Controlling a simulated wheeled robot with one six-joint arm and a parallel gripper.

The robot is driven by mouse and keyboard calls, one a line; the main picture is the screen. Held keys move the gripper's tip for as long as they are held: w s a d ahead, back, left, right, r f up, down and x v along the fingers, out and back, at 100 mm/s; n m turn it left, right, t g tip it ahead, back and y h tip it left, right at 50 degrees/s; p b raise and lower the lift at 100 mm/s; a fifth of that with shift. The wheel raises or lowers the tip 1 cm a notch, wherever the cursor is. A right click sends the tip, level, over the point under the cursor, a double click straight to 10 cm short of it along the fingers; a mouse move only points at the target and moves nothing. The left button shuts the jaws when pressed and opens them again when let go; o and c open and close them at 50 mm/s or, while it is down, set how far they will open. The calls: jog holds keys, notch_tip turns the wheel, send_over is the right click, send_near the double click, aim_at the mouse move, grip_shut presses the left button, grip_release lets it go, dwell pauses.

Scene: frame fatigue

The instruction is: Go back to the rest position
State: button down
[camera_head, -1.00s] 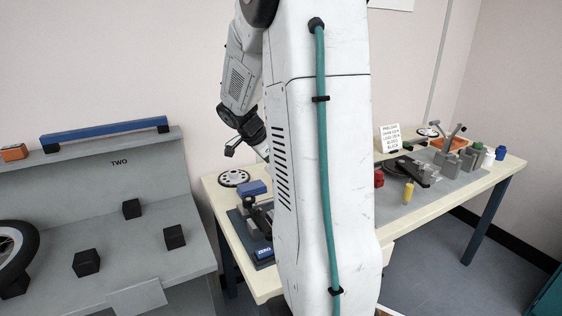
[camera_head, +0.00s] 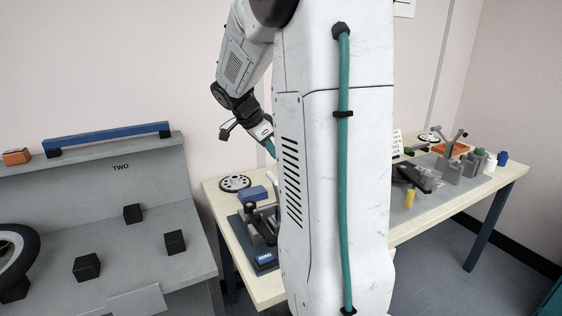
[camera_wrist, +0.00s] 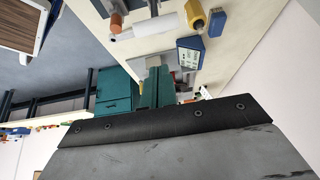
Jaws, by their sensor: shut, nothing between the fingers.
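My gripper (camera_wrist: 158,88) shows in the wrist view as teal fingers beyond the dark wrist plate. The fingers are shut with nothing between them. In the head view my gripper (camera_head: 270,148) hangs above the far left part of the cream workbench (camera_head: 216,199), apart from it, and my own arm partly hides it. My upper arm stands upright across the middle of the head view and covers much of the bench.
On the bench are a blue block (camera_head: 252,193), a round disc (camera_head: 235,183), a yellow piece (camera_head: 410,197) and an orange tray (camera_head: 452,149). A grey stand (camera_head: 120,245) with black blocks and a wheel (camera_head: 14,255) is at left. Floor shows at right.

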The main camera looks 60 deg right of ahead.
jog(key=shift+w+a+r, duration=0.3)
jog(key=shift+a+r, duration=0.25)
jog(key=shift+r, duration=0.05)
jog(key=shift+w+a+r, duration=0.3)
jog(key=shift+a+r, duration=0.25)
jog(key=shift+r, duration=0.05)
